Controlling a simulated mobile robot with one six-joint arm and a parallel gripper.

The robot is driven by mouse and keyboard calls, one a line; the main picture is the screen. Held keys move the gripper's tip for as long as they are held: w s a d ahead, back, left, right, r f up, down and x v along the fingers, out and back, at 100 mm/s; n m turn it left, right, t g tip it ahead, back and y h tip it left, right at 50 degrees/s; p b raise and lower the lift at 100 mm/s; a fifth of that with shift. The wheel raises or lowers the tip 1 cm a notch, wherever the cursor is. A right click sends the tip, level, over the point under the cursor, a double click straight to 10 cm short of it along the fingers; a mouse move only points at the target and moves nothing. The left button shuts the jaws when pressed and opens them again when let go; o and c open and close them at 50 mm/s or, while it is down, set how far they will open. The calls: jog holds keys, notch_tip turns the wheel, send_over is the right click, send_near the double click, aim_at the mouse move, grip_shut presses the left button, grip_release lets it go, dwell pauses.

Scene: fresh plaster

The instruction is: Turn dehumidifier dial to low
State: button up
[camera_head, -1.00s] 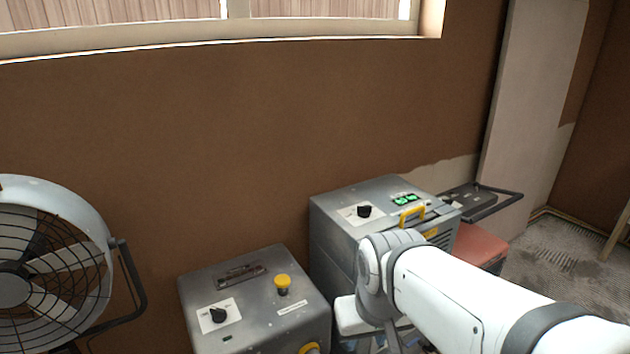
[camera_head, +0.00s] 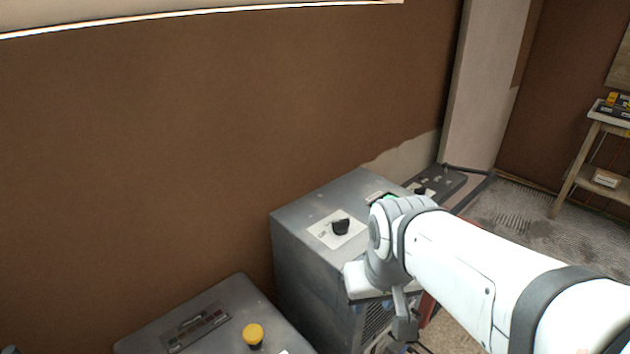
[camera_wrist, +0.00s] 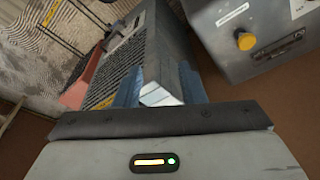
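The grey dehumidifier (camera_head: 300,262) stands against the wall in the middle of the head view. Its black dial (camera_head: 341,227) sits on a white plate on the top; the plate's markings are too small to read. My gripper (camera_head: 374,304) is in front of the box, right of and lower than the dial, and apart from it. In the wrist view my gripper (camera_wrist: 160,90) shows two bluish fingers apart, with a pale block-like shape between them that I cannot identify. The dial is not visible in the wrist view. My arm hides the right part of the dehumidifier's top.
A second grey box (camera_head: 190,330) with a yellow button (camera_head: 253,335) is at the lower left; it also shows in the wrist view (camera_wrist: 240,75). A dark platform or cart (camera_head: 440,185) lies beyond the dehumidifier. A shelf stand (camera_head: 590,150) is at far right.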

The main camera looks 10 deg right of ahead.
jog(key=shift+o, duration=1.4)
jog(key=shift+w+r, duration=0.15)
jog(key=shift+w, duration=0.25)
jog(key=o, duration=0.3)
jog(key=w, duration=0.1)
jog(key=w+d+r+p, duration=0.1)
jog(key=w, duration=0.2)
jog(key=shift+d+r+p, duration=0.15)
jog(key=shift+d+p, duration=0.05)
jog(key=shift+p, duration=0.15)
jog(key=shift+o, duration=0.3)
jog(key=w+p, duration=0.2)
jog(key=w, duration=0.4)
jog(key=shift+w+r+t, duration=0.3)
jog(key=shift+w+r, duration=0.05)
jog(key=shift+r, duration=0.1)
jog(key=t+p, duration=0.1)
jog(key=p, duration=0.3)
send_near(341, 221)
jog(key=shift+n, duration=0.4)
jog(key=p+x, duration=0.1)
jog(key=x, duration=0.7)
jog(key=shift+w+f, duration=0.1)
jog(key=shift+f, duration=0.15)
jog(key=shift+c, duration=0.5)
